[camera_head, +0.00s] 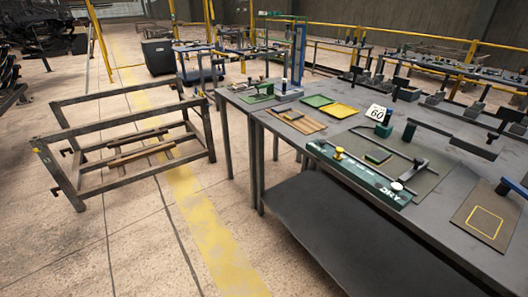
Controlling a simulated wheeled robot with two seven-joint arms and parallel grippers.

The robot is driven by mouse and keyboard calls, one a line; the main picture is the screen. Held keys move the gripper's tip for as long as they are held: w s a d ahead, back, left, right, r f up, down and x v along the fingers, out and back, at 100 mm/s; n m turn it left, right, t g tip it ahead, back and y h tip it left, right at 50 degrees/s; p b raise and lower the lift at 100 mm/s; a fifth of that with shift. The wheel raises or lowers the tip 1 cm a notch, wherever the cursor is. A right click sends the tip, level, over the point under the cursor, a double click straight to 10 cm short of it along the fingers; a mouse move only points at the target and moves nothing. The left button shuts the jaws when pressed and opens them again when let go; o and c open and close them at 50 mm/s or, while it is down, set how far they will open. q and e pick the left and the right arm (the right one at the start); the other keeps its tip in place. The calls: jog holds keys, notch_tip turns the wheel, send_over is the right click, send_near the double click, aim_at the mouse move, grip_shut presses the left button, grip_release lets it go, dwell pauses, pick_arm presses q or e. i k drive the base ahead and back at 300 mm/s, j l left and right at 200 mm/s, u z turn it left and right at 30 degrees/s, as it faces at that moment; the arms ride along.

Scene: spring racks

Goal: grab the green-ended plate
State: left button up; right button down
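A flat dark bar (432,127) with a green end piece (408,132) stands slightly raised over the grey table, right of the "60" sign. It looks like the green-ended plate, though it is small in view. A similar dark bar (473,149) lies to its right, and a bar with a blue end (504,187) is at the right edge, partly cut off. Neither my left nor my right gripper shows in the head view.
The grey table (350,108) carries a long green fixture (355,172), a white "60" sign (376,112), green and yellow trays (340,110) and a wooden board (295,119). A metal floor rack (125,150) stands left. Floor with a yellow stripe (200,220) is clear between.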

aim_at(378, 155)
jog(key=z, duration=1.6)
